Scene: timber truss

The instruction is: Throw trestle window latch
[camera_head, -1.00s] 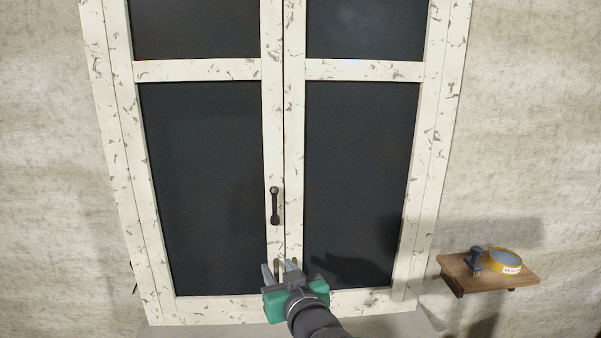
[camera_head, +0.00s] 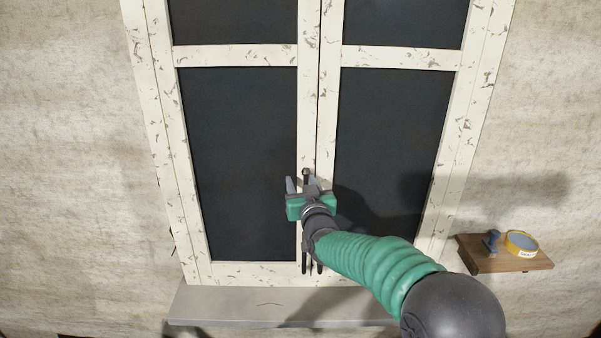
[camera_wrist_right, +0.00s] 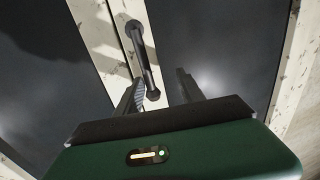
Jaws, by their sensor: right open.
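The window (camera_head: 308,55) has two white, flaked-paint sashes with dark panes, meeting at a central seam. Its black latch handle (camera_head: 306,172) is on the left sash's inner stile; only its top knob shows in the head view. The right wrist view shows the whole handle (camera_wrist_right: 144,58), a bar with a round knob at each end. My right gripper (camera_head: 302,184) is open in front of the handle's lower part and hides it. In the wrist view the handle's lower end appears between the two fingers (camera_wrist_right: 158,88); contact cannot be told. My left gripper is out of view.
A grey sill (camera_head: 250,306) runs below the window. Thin dark upright shapes (camera_head: 304,258) show low at the seam, partly behind my arm.

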